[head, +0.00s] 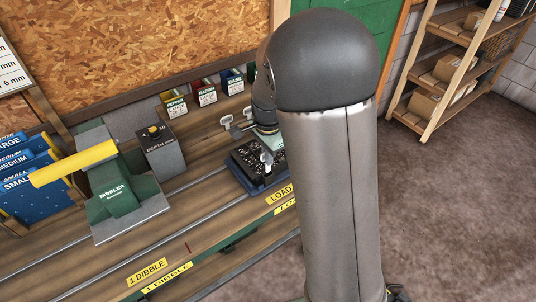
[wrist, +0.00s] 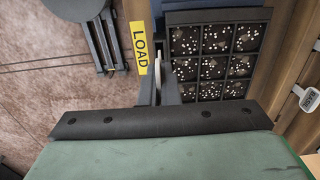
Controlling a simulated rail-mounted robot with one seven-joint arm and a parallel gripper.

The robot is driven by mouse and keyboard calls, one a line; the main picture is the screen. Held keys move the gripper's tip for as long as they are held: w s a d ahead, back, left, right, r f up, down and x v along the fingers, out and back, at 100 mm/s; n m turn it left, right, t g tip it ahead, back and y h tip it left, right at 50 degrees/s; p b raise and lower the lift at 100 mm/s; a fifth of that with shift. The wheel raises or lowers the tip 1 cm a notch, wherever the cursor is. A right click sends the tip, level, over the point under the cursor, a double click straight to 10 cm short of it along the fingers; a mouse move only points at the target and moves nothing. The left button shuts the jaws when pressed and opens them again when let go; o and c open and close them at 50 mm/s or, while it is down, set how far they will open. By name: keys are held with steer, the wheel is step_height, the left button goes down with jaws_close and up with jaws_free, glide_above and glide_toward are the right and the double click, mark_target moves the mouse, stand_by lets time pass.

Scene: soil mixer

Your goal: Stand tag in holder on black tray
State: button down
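The black tray (head: 244,164) sits on the bench by the yellow LOAD label, with dark, speckled soil in its cells. It also fills the upper middle of the wrist view (wrist: 201,40). My gripper (head: 267,145) is low over the tray's near side. In the wrist view, its dark fingers (wrist: 160,88) are closed on a white tag (wrist: 156,80), seen nearly edge-on beside the tray's left edge. The tag (head: 267,160) shows below the fingers in the head view. The holder is hidden behind the fingers, and I cannot tell whether the tag's foot is in it.
A green dibbler (head: 118,190) with a yellow handle and a depth block (head: 160,150) stand left. Seed packets (head: 205,92) line the back. My arm hides the bench's right side.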

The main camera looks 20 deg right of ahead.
mark_target(268, 172)
steer(key=shift+f, duration=0.2)
stand_by(0.4)
steer(key=shift+f+b, duration=0.65)
steer(key=shift+f, duration=0.15)
steer(key=shift+f+b, duration=0.7)
steer(key=shift+f, duration=0.35)
steer(key=c, duration=1.2)
jaws_free()
steer(key=shift+c, duration=0.2)
